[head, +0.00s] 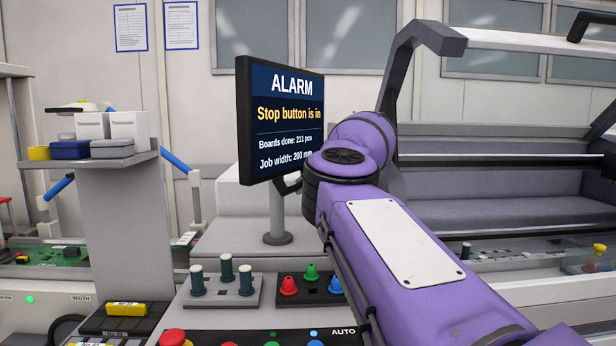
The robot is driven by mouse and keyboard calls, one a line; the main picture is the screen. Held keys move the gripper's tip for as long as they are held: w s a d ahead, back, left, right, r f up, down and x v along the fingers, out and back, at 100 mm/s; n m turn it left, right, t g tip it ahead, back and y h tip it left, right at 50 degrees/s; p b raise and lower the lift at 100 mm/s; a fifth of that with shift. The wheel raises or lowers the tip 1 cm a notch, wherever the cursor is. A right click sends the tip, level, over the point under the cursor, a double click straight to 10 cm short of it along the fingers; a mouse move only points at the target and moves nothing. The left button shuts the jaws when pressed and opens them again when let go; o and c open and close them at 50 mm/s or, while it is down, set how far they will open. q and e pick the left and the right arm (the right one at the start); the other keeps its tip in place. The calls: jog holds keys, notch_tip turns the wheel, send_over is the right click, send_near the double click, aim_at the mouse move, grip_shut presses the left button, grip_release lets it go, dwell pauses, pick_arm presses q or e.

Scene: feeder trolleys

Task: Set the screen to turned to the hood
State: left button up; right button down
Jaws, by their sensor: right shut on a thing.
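The screen (281,122) stands on a grey post (277,212) left of the middle. Its left edge is nearer, so its face is angled to the right. It reads "ALARM, Stop button is in". My left gripper is not in view.
A panel with green-black pegs (227,272) and coloured knobs (310,274) lies in front. A red button (173,338) is at the bottom edge. A shelf (100,164) with small boxes stands at the left. My arm covers the lower right middle.

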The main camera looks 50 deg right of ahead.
jog(key=shift+w+d+n, duration=0.1)
jog(key=shift+d+n, duration=0.2)
jog(key=shift+p, duration=0.3)
jog(key=c, duration=2)
grip_release()
jog(key=shift+c, duration=0.2)
jog(key=v, duration=1.2)
jog(key=shift+d, duration=0.3)
